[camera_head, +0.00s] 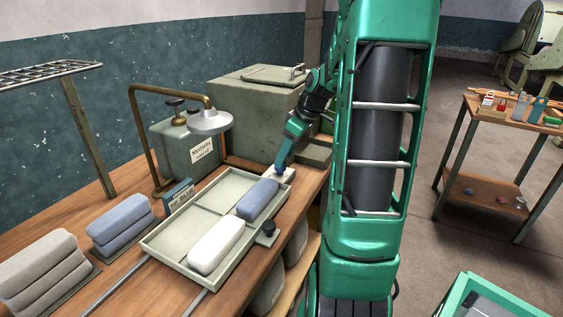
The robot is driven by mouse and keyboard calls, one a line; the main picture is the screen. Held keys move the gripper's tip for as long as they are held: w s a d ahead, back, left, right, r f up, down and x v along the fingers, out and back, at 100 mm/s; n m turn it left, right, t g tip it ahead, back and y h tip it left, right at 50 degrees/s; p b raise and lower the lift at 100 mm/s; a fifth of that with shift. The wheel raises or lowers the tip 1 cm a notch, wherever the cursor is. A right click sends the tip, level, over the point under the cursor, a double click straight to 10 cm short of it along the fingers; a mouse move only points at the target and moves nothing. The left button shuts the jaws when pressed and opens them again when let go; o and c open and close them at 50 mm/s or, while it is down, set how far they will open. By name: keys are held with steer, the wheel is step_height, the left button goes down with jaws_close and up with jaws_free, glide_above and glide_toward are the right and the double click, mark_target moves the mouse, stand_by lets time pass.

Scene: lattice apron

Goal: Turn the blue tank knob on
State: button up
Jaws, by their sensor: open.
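A small dark blue knob (269,227) sits on a grey plate at the right edge of the divided tray (160,248). My gripper (280,168) is at the tray's far right corner, pointing down, close to a small pale piece (285,175). The jaws are small and partly hidden at this distance. They are open, and no held thing shows. The gripper is apart from the dark blue knob, farther back along the bench. I cannot tell whether this knob is the tank knob, or its setting.
A blue block (258,198) and a white block (216,245) lie in the tray. A grey-green chest (250,95) and a labelled tank (178,142) stand behind. Folded cloth-like stacks (120,224) are left. A side table (500,115) stands right.

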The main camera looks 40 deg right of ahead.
steer(key=shift+x, duration=1.75)
